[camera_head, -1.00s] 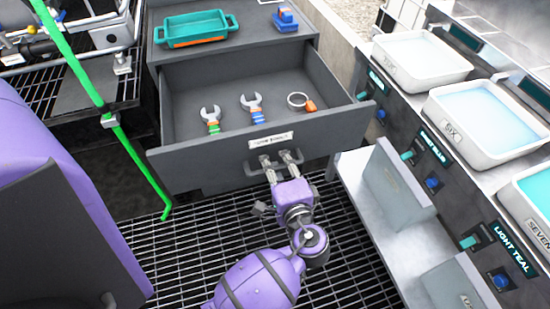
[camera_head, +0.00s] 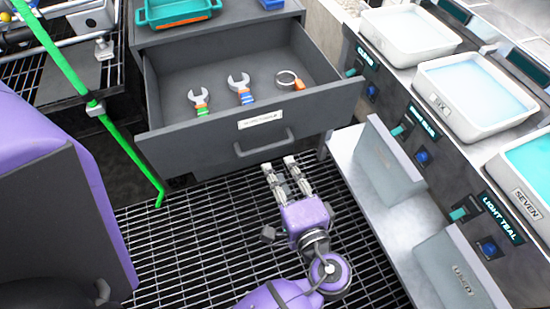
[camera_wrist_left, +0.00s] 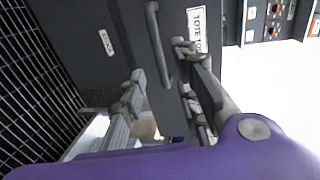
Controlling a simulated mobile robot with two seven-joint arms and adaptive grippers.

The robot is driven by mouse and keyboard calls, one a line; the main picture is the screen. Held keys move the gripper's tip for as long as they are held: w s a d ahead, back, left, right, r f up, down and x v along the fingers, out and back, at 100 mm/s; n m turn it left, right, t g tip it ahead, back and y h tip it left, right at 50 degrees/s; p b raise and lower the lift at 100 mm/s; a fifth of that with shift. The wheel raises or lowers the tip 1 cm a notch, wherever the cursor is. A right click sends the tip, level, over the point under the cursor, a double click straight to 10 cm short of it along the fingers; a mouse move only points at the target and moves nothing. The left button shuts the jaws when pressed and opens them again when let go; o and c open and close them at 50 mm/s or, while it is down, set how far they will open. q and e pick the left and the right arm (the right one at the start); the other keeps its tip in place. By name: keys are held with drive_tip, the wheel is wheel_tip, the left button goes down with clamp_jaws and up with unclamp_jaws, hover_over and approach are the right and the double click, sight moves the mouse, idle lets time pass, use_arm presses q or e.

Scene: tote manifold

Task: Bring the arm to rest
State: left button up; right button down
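My left gripper (camera_head: 279,163) is open and empty, just in front of and below the handle (camera_head: 264,144) of a dark grey drawer (camera_head: 190,146), apart from it. In the left wrist view the two fingers (camera_wrist_left: 160,64) are spread, with the bar handle (camera_wrist_left: 158,45) beyond them. The drawer stands pulled open. My right gripper is not in view.
A teal tray (camera_head: 180,12) sits on the cabinet top. At the right is a bench with white basins (camera_head: 475,95) and a shelf of grey bins (camera_head: 388,160). A green pole (camera_head: 75,77) slants at the left. The grating floor (camera_head: 190,240) is clear.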

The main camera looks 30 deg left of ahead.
use_arm(q)
drive_tip(key=shift+s+d+r, duration=0.1)
drive_tip(key=shift+s+d, duration=0.15)
drive_tip(key=shift+d, duration=0.05)
idle(0.4)
